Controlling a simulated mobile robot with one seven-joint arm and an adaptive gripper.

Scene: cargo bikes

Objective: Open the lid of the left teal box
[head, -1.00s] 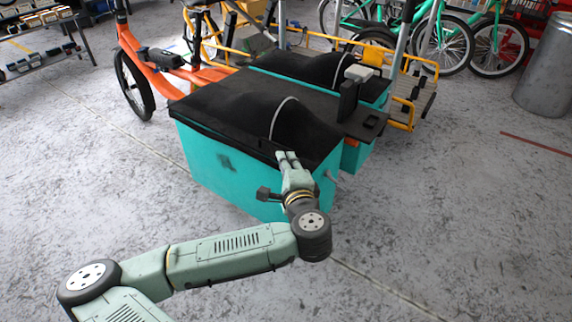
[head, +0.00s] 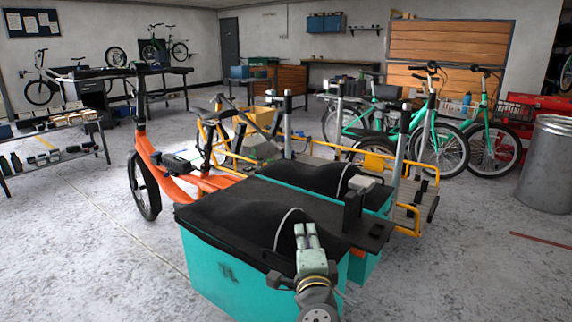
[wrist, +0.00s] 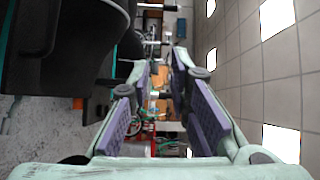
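Two teal boxes with black covers sit side by side on the bike. The left, nearer teal box (head: 222,276) has its black lid (head: 225,213) down, with a domed middle and a thin pale arc across it. In the head view my gripper (head: 305,230) points up and away in front of the lid's right part, hiding some of it. In the wrist view my gripper (wrist: 162,65) has its purple-padded fingers apart, with nothing between them. The black lid (wrist: 70,45) fills the upper left there, beside the left finger. Whether they touch is unclear.
The second teal box (head: 363,267) with its black cover stands just right of the near one. The orange bike frame (head: 185,182) and yellow rails lie behind. A metal bin (head: 546,165) stands at the right. Floor is clear left and right of the boxes.

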